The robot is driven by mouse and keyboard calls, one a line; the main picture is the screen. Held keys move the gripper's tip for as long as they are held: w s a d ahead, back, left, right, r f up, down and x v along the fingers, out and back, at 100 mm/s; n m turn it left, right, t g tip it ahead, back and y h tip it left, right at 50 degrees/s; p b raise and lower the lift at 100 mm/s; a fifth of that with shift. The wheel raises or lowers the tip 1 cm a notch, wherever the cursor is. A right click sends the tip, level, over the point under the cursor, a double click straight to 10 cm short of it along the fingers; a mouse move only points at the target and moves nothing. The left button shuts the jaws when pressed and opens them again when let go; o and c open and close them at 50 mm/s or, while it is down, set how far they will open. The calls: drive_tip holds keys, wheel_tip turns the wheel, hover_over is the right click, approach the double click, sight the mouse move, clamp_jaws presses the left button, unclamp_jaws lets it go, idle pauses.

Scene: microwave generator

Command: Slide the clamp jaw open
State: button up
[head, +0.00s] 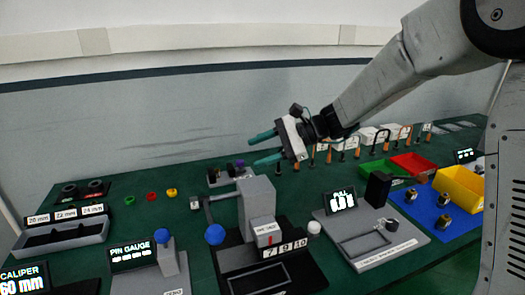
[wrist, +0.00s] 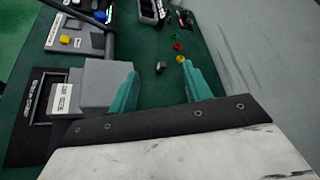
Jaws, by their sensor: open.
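My gripper (head: 254,152) is open and empty, high over the table. Its two teal fingers also show apart in the wrist view (wrist: 160,70). Below it in the head view stands a grey upright block machine (head: 257,205) on a black base, with a blue ball-ended lever (head: 215,234) at its left. This block fills the left of the wrist view (wrist: 88,84), close beside one finger. A small dark block (wrist: 161,68) appears between the fingertips, on the table below. I cannot tell for certain which part is the clamp jaw.
A pin gauge stand (head: 168,262) is at the left, and a grey fixture with a display (head: 375,240) at the right. Red (head: 152,196) and yellow (head: 172,192) rings lie at the back left. Green (head: 388,172) and yellow (head: 461,188) bins stand right. Green tabletop is clear around the rings.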

drive_tip(key=shift+s, duration=0.25)
